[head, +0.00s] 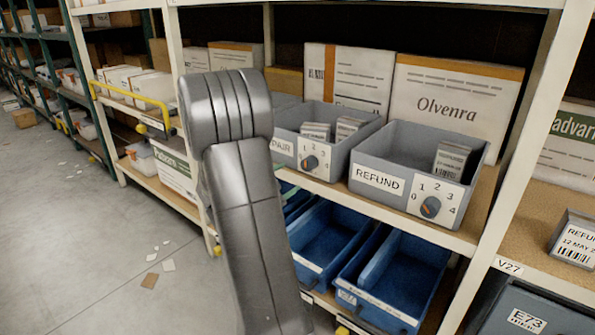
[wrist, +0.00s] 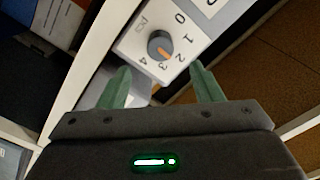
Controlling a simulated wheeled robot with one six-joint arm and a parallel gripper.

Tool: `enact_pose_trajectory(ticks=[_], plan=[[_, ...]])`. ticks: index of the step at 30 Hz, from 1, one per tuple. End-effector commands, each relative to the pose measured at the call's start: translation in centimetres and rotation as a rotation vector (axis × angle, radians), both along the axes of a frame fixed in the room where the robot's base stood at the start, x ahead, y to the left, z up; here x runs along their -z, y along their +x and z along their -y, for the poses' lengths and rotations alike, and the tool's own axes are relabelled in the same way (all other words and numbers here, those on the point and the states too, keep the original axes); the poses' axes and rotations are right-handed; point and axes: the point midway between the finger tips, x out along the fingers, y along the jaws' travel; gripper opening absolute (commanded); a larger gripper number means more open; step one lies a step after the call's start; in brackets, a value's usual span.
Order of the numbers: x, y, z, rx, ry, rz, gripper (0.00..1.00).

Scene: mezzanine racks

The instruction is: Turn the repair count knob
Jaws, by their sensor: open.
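The repair count knob (head: 310,163) is a dark round knob with an orange pointer on a white dial plate, on the front of a grey bin (head: 340,155) whose label, ending in "PAIR", is partly hidden by my arm. The wrist view shows a knob (wrist: 160,46) on a dial marked 0 to 4, rotated in the picture, its orange pointer between 2 and 3. The label beside that dial is cut off, so I cannot read which bin it is. My gripper (wrist: 159,66) is open, its green fingers apart on either side below the knob, nothing between them. The head view hides it behind my arm.
A grey REFUND bin (head: 408,199) with a similar knob (head: 430,207) stands to the right on the same shelf. Blue bins (head: 395,277) sit on the shelf below. A white rack post (head: 508,135) stands right of the bins. Floor (head: 110,225) is open at left.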

Motion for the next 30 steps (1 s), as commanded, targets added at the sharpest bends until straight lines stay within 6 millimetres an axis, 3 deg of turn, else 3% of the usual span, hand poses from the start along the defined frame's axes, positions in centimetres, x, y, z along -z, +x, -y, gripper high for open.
enact_pose_trajectory(ticks=[6, 12, 23, 30], plan=[[0.0, -2.8, -2.2, -0.002, 0.000, -0.001, 0.59], [0.0, -3.7, -2.7, -0.001, 0.000, 0.001, 0.59], [0.0, -3.5, -2.5, 0.001, 0.000, 0.000, 0.59], [0.1, -1.2, -0.7, 0.004, 0.000, 0.001, 0.59]])
